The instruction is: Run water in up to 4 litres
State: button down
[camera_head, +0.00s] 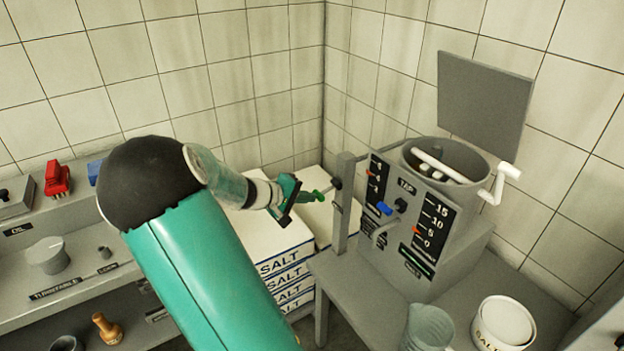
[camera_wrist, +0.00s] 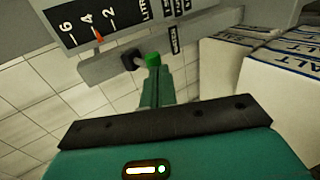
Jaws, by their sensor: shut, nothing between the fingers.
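A grey vat (camera_head: 450,160) stands on a table, with a white crank on its right.
Stacked SALT boxes (camera_head: 282,260) stand left of and below the vat, under my gripper. A white tub (camera_head: 503,322) and a grey jug (camera_head: 428,328) stand at the front right. A grey shelf with a red block (camera_head: 57,178) is at left. Tiled walls close the corner.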

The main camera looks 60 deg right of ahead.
jog(key=shift+r, duration=0.8)
